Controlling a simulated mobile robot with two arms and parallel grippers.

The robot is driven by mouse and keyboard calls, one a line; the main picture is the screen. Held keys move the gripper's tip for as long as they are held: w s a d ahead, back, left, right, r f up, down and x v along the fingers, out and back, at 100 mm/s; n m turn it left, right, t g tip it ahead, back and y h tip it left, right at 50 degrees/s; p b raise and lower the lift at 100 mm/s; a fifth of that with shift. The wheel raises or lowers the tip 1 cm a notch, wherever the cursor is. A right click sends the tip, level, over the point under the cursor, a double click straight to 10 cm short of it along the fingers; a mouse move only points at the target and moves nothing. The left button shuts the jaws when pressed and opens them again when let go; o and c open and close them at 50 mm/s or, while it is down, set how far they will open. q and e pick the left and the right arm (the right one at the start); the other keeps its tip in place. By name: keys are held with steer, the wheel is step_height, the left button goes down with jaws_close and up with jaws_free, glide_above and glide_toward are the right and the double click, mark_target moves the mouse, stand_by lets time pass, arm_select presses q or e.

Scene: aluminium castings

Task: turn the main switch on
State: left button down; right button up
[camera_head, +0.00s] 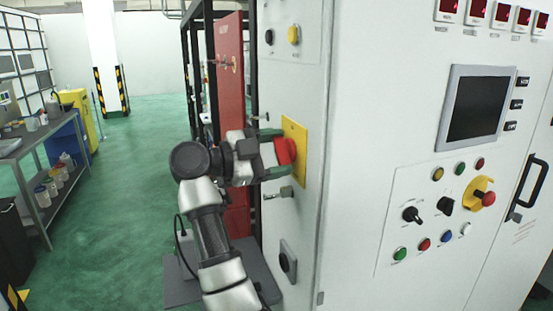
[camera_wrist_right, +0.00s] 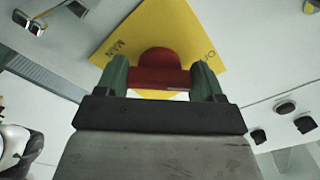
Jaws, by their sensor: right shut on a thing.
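The main switch is a red rotary handle (camera_head: 286,151) on a yellow plate (camera_head: 297,128), on the left side face of the white cabinet. In the right wrist view the red handle (camera_wrist_right: 160,68) sits between the two green fingers, in front of the yellow plate (camera_wrist_right: 185,25) with the letters "MAIN" partly readable. My right gripper (camera_head: 279,153) is shut on the handle, with a finger on each side of it. The handle's grip bar runs across from finger to finger in the wrist view. My left gripper is not in view.
The cabinet's front (camera_head: 390,130) carries a screen (camera_head: 476,107), several buttons and a red knob on a yellow guard (camera_head: 484,194). A key-like fitting (camera_head: 280,192) sticks out just below my gripper. A red panel (camera_head: 230,90) stands behind my arm. Green floor (camera_head: 130,200) is open at left.

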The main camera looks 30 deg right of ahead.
steer(key=m+b, duration=0.2)
steer(key=m, duration=0.2)
steer(key=shift+f+m+b, duration=0.1)
steer(key=shift+m+b, duration=0.2)
steer(key=shift+b, duration=0.1)
steer(key=m+b, duration=0.2)
steer(key=m, duration=0.2)
steer(key=shift+r, duration=0.2)
steer(key=o, duration=0.9)
steer(key=shift+o, duration=0.2)
